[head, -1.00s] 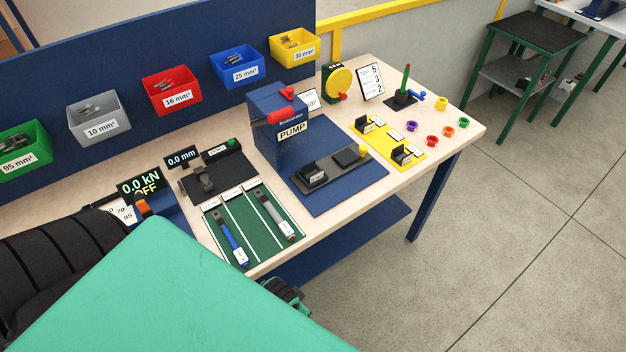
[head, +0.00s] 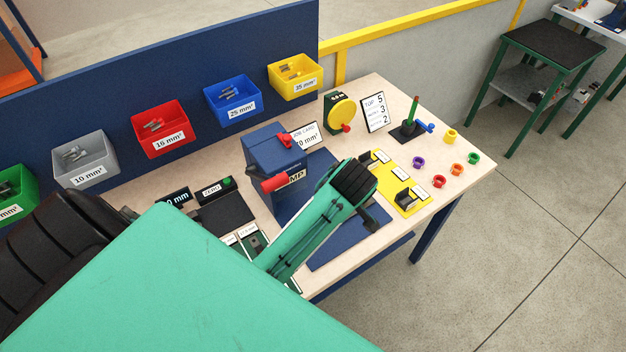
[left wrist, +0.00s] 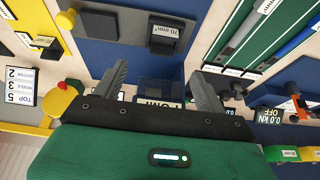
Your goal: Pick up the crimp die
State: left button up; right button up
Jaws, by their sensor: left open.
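A black block with a white "70 mm²" label (left wrist: 168,38) sits on a dark grey bar on the blue mat in the left wrist view; I take it for a crimp die. A yellow rack (head: 410,205) on the bench holds similar black labelled blocks (head: 402,198). Part of the rack shows in the left wrist view (left wrist: 52,24). My right gripper is not in view.
The blue pump (head: 275,160) with red handles stands left of my left arm. Colored rings (head: 438,181), a black stand with a green post (head: 408,128) and a yellow dial (head: 339,112) are on the right. Colored bins (head: 160,128) hang on the back panel.

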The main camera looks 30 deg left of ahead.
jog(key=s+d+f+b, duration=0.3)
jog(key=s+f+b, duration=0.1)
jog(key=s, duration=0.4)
pick_arm(q)
jog(key=x, duration=0.2)
jog(key=p+x, duration=0.1)
jog(key=x, duration=0.2)
jog(key=s+p+x, duration=0.1)
jog(key=x, duration=0.1)
jog(key=shift+f, duration=0.4)
jog(key=p+x, duration=0.1)
jog(key=x, duration=0.1)
jog(key=p+x, duration=0.1)
jog(key=x, duration=0.1)
jog(key=shift+d+f, duration=0.15)
jog(key=shift+d, duration=0.05)
jog(key=shift+a+f+p, duration=0.1)
jog(key=shift+f+p, duration=0.2)
jog(key=shift+f, duration=0.15)
jog(key=shift+c, duration=1.3)
jog(key=c, duration=1)
jog(key=shift+c, duration=0.2)
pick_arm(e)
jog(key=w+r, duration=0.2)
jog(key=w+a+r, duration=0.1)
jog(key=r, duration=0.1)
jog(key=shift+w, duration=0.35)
